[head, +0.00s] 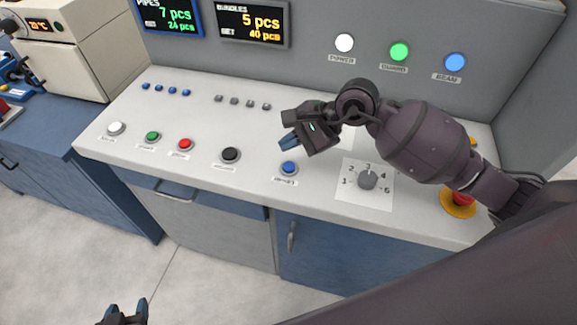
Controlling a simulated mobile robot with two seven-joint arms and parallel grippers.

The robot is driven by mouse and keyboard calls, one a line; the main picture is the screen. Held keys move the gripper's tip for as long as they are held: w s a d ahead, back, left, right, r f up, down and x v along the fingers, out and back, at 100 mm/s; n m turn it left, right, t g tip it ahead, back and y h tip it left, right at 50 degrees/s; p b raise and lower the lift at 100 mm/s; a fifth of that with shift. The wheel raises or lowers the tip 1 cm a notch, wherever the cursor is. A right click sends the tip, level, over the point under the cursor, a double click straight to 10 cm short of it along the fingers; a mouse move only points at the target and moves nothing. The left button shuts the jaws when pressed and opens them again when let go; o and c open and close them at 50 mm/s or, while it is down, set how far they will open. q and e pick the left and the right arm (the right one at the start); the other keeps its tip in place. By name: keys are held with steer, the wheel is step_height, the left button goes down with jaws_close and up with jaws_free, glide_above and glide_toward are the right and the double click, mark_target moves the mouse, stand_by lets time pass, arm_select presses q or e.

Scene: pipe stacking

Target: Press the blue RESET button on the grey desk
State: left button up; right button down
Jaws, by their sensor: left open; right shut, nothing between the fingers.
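A blue button (288,168) stands on the front part of the light grey desk (210,182); the label below it is too small to read for sure. My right gripper (289,142) reaches in from the right, shut and empty. In the picture its blue-tipped fingers are just above the blue button, with a small gap; the exact height over the desk is hard to tell. My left gripper (127,312) is at the bottom left edge, open and empty, in front of the desk.
To the left are a black button (230,154), a red button (185,144), a green button (152,136) and a white button (116,128). A rotary dial (368,180) and a red stop button (462,198) are to the right. Small blue buttons (172,90) are behind.

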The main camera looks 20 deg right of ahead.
mark_target(290, 168)
step_height(290, 168, down, 4)
steer(key=shift+f+b, duration=0.1)
steer(key=shift+b, duration=0.95)
steer(key=shift+f, duration=0.2)
arm_select(q)
steer(key=shift+g, duration=0.3)
steer(key=f, duration=0.2)
steer(key=s+f, duration=0.1)
steer(key=f, duration=0.1)
steer(key=shift+s, duration=0.2)
steer(key=shift+w+r, duration=0.15)
steer(key=shift+w, duration=0.15)
steer(key=shift+s, duration=0.3)
steer(key=shift+f, duration=0.3)
arm_select(e)
steer(key=shift+f, duration=0.1)
steer(key=shift+f+b, duration=0.3)
steer(key=shift+b, duration=0.15)
arm_select(q)
steer(key=shift+w+f, duration=0.1)
steer(key=shift+f, duration=0.15)
